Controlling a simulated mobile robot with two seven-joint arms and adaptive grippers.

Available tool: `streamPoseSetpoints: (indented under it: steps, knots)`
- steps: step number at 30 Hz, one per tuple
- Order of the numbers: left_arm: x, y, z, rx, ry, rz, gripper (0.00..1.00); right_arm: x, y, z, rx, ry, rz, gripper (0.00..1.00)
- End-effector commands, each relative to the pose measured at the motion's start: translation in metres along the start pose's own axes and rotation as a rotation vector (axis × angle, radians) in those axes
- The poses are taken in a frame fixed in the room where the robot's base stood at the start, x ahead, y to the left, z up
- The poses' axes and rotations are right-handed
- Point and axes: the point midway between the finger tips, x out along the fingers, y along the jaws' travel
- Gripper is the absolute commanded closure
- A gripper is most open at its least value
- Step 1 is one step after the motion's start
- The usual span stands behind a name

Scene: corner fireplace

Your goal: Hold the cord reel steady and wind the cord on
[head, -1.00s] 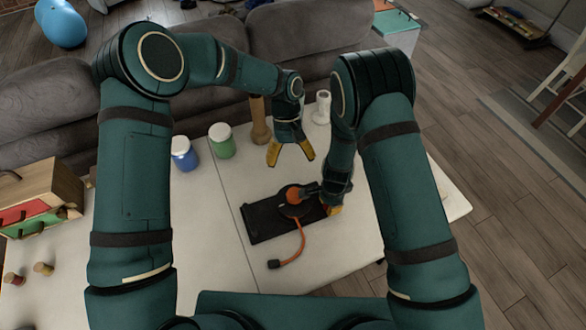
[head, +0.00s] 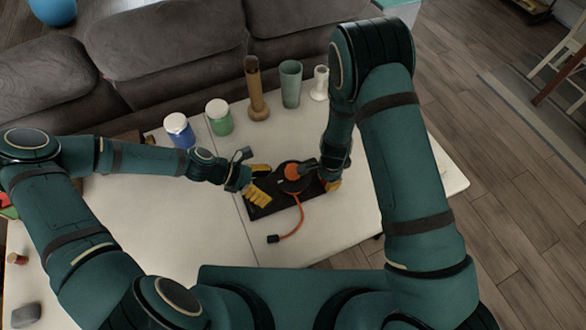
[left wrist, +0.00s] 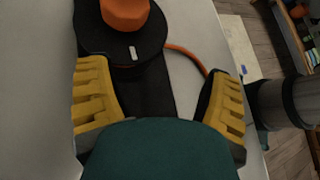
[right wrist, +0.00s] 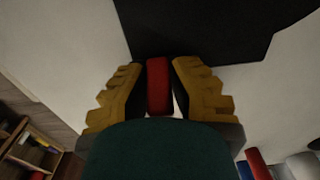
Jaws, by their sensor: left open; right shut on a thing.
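The cord reel has a black base plate (head: 262,210), a dark round drum and an orange hub (head: 291,171). An orange cord (head: 298,218) runs from the drum toward the front and ends in a black plug (head: 273,239) on the table. My left gripper (head: 265,182) is open at the left part of the plate; in the left wrist view its fingers stand on either side of the plate (left wrist: 152,93), and I see no grip. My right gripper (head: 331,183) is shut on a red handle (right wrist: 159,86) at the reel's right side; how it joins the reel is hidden.
A blue-labelled jar (head: 180,131), a green jar (head: 219,118), a brown vase (head: 256,92), a green-grey tumbler (head: 290,84) and a white holder (head: 320,84) stand along the table's back. The white table (head: 200,230) is clear left of the reel. A grey sofa (head: 180,50) stands behind.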

Motion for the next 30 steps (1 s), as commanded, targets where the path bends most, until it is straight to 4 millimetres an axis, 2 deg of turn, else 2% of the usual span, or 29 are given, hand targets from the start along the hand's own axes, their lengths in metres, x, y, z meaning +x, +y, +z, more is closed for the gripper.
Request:
streamPoseSetpoints:
  steps: [9,18,23,30]
  knots:
    - [-0.027,-0.010,0.017,-0.047,-0.181,0.291,0.20,0.000,0.000,0.000,0.000,0.000,0.000,1.00]
    - [-0.046,-0.009,0.026,-0.050,-0.226,0.429,0.20,0.000,0.000,0.000,0.000,0.000,0.000,1.00]
    - [-0.035,-0.004,0.029,-0.047,-0.228,0.434,0.20,0.000,0.000,0.000,0.000,0.000,0.000,1.00]
    - [0.005,0.015,0.038,-0.046,-0.227,0.431,0.20,0.000,0.000,0.000,0.000,0.000,0.000,1.00]
